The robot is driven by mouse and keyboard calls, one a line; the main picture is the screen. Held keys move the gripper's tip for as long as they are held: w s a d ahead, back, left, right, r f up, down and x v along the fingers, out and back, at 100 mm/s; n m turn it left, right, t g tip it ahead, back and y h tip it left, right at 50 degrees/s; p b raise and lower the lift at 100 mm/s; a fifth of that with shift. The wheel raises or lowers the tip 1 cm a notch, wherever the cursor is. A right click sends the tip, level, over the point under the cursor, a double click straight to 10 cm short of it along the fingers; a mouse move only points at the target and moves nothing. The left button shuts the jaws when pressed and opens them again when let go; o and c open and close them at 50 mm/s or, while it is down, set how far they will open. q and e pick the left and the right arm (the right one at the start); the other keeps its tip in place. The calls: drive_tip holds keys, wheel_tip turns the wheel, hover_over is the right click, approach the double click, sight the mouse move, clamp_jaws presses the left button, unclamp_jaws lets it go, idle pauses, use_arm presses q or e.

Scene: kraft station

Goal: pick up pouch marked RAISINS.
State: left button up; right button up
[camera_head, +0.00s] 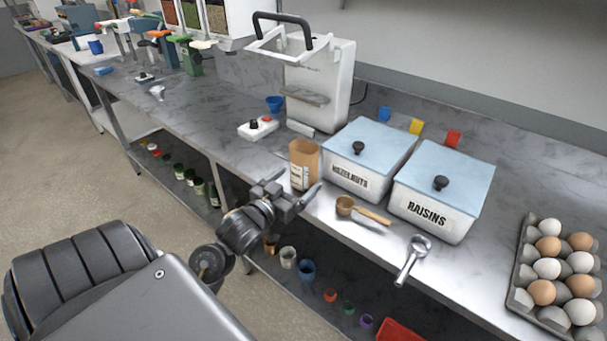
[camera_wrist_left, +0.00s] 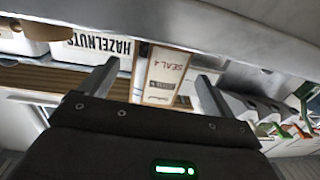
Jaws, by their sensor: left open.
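A brown kraft pouch (camera_head: 303,158) with a pale label stands upright at the front edge of the counter, left of the hazelnuts bin. Its label is too small to read in the head view. In the left wrist view the pouch (camera_wrist_left: 165,75) appears between my fingers, with faint print and no legible RAISINS mark. My left gripper (camera_head: 291,194) is open and empty, in front of the pouch at the counter edge. Whether the fingers touch the pouch cannot be told. The word RAISINS shows on a blue-lidded white bin (camera_head: 440,195). My right gripper is not in view.
The HAZELNUTS bin (camera_head: 362,150) stands close to the pouch's right. A white sealing machine (camera_head: 325,90) stands behind. An egg tray (camera_head: 520,268) is at far right.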

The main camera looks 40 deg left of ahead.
sight(298, 179)
use_arm(q)
drive_tip(key=w, duration=0.4)
drive_tip(key=shift+w+a+p, duration=0.1)
drive_tip(key=shift+a+p, duration=0.1)
drive_tip(key=shift+p, duration=0.1)
drive_tip(key=c, duration=1.1)
